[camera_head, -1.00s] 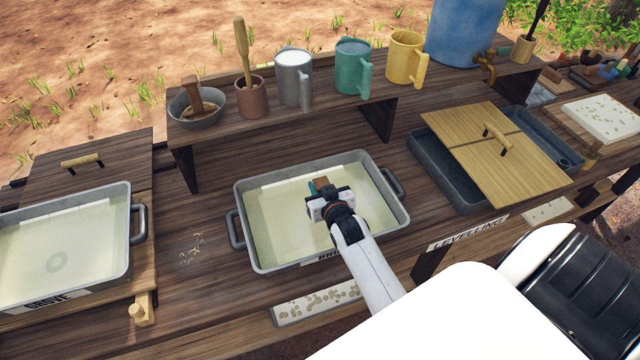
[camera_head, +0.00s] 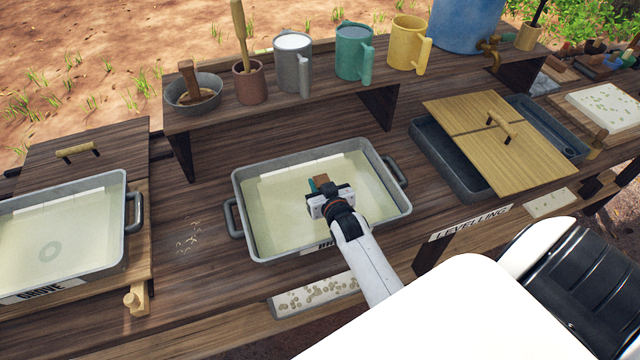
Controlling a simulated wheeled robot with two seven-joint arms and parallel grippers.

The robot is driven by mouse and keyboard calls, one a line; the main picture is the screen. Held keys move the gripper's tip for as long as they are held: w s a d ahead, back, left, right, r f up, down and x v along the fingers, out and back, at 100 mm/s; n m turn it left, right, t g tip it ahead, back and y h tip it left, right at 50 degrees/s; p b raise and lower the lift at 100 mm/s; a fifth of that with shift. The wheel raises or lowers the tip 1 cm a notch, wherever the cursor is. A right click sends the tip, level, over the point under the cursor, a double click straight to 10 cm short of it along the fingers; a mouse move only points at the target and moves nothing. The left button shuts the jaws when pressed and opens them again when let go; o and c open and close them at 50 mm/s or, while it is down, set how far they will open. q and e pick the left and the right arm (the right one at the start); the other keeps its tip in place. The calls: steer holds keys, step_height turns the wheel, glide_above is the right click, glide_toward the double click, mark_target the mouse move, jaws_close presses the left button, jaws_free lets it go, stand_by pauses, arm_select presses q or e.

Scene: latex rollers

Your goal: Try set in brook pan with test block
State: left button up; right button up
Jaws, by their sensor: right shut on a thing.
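The brook pan (camera_head: 268,225) is a grey metal tray of pale milky liquid in the middle of the table, its front label partly hidden by my right arm. My right gripper (camera_head: 325,192) is over the pan and shut on the test block (camera_head: 321,181), a small block with brown and teal parts showing past the fingers. The gripper hides most of the block. I cannot tell whether the block touches the liquid. My left gripper is not in view.
The grove pan (camera_head: 95,240) of pale liquid stands at left. Grey, green (camera_head: 352,55) and yellow mugs, a bowl (camera_head: 193,95) and a brown pot stand on the raised shelf behind. A wooden lid (camera_head: 505,145) partly covers the levelling tray at right.

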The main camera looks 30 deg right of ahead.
steer(key=shift+f+b, duration=0.45)
steer(key=shift+f, duration=0.2)
stand_by(0.3)
steer(key=shift+s+f+p, duration=0.1)
steer(key=shift+p, duration=0.2)
step_height(320, 180, up, 10)
steer(key=p, duration=1)
